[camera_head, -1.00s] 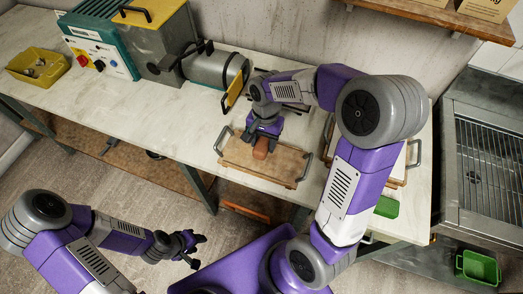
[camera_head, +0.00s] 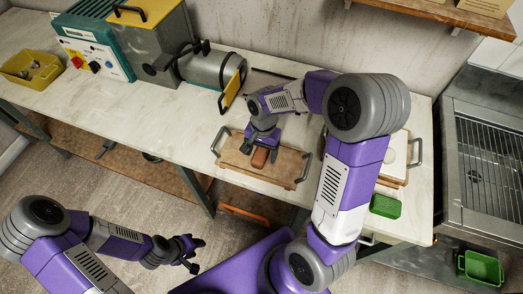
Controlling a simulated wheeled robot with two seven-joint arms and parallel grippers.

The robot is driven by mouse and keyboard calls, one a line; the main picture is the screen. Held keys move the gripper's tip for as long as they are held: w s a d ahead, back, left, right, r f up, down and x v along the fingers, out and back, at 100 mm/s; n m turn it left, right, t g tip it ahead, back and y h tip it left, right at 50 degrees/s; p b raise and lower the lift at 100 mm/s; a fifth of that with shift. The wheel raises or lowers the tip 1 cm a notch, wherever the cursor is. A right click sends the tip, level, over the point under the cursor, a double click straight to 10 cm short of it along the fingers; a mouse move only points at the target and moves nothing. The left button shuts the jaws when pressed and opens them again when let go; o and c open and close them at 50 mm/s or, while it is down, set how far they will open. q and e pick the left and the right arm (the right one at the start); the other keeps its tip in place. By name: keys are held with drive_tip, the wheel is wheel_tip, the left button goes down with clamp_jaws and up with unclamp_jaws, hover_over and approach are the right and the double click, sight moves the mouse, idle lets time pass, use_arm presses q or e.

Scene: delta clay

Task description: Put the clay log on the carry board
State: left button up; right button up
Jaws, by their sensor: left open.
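The reddish-brown clay log (camera_head: 259,158) lies on the wooden carry board (camera_head: 228,157), near its middle. The board is on the front part of the pale worktop and has a metal handle at each end. My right gripper (camera_head: 260,152) is over the board at the log, with its fingers spread on either side of it and apart from it as far as I can see. The gripper hides the log's far end. My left gripper (camera_head: 196,254) is open and empty, low in front of the bench.
A grey machine with a metal barrel (camera_head: 212,70) stands behind the board. A yellow tray (camera_head: 32,66) is at the far left. A second board (camera_head: 394,180) with a pale round item and a green tray (camera_head: 386,206) are at right, partly behind my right arm.

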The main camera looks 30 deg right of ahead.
use_arm(q)
wheel_tip(320, 180, up, 4)
drive_tip(key=p, duration=0.4)
use_arm(e)
wheel_tip(320, 180, up, 12)
drive_tip(key=d, duration=0.1)
drive_tip(key=shift+w+r, duration=0.15)
drive_tip(key=shift+w, duration=0.3)
use_arm(q)
drive_tip(key=shift+s, duration=0.15)
use_arm(e)
drive_tip(key=shift+s, duration=0.1)
